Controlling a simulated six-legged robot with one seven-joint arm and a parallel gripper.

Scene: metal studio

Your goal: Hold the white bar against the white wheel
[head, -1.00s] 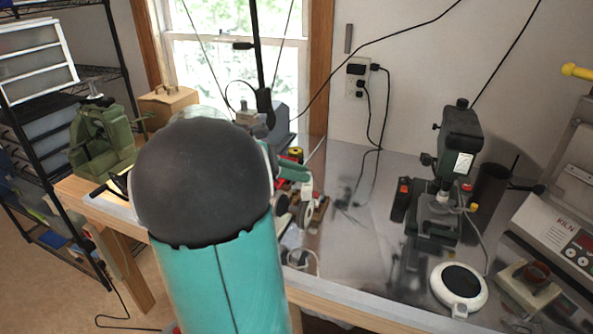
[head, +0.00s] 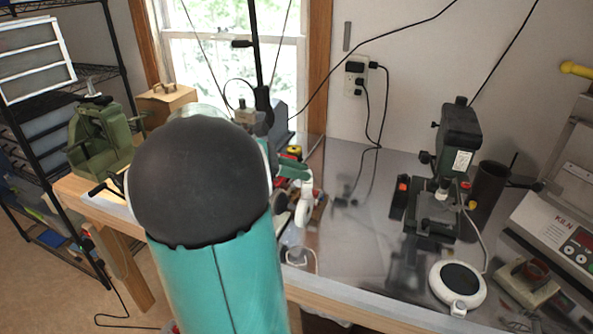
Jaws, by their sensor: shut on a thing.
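The white wheel (head: 301,211) is upright on a small machine on the bench, just right of my arm. My gripper (head: 301,174) shows only in part as green pieces beyond my arm's large dark joint. It is shut on the white bar (head: 308,187), which shows as a short pale piece pointing down beside the top of the wheel. The bar looks very close to the wheel's upper edge. I cannot tell whether they touch. My arm hides the left part of the machine and most of the gripper.
The metal bench top (head: 350,240) is clear right of the wheel.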

